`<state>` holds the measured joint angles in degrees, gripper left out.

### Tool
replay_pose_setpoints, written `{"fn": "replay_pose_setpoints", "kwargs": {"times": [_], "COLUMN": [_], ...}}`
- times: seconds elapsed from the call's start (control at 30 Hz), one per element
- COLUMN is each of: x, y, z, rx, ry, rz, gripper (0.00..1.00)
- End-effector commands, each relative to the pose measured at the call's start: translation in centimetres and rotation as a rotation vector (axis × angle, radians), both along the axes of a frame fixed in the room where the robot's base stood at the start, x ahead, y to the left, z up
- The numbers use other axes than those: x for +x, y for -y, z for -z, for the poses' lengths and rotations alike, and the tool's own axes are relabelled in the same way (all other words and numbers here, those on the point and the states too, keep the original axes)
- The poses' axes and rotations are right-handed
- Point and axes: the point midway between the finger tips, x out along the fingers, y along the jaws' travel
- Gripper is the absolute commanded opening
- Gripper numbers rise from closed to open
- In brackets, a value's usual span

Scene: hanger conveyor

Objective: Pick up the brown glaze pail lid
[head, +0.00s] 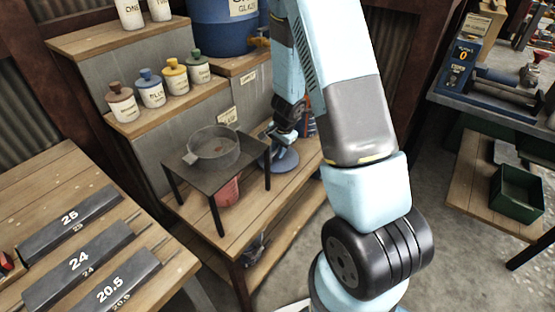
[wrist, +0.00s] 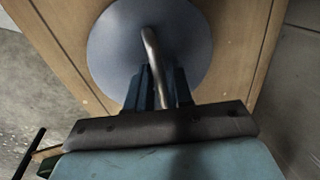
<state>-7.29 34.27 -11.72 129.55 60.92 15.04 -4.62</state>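A round blue-grey lid (wrist: 108,45) with a curved metal handle (wrist: 151,50) fills the upper middle of the wrist view. In the head view the lid (head: 284,161) lies on the wooden shelf, right of a small dark stand; it does not look brown, and I cannot tell whether it is the brown glaze pail's. My gripper (wrist: 163,80) is over the lid with its two blue fingers on either side of the handle. I cannot tell whether they press on it. In the head view my gripper (head: 284,140) is partly hidden by my arm.
The dark stand (head: 180,170) holds a round sieve-like pan (head: 214,150); a reddish pail (head: 228,190) is underneath. Several glaze bottles (head: 151,88) line the stepped shelf. A blue barrel (head: 220,28) stands behind. Numbered dark bars (head: 78,262) lie on the left table.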

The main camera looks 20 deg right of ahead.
Motion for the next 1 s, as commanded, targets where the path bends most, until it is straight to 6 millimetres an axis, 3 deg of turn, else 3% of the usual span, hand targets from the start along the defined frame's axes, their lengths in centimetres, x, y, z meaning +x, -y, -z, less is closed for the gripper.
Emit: {"fn": "replay_pose_setpoints", "kwargs": {"times": [0.33, 0.57, 1.0], "x": [0.11, 0.09, 0.12], "y": [-0.05, -0.04, -0.04], "z": [0.63, 0.63, 0.16], "rx": [-0.001, 0.000, 0.001], "ry": [0.000, 0.000, 0.001], "rz": [0.001, 0.001, 0.000], "gripper": [0.21, 0.00, 0.00]}}
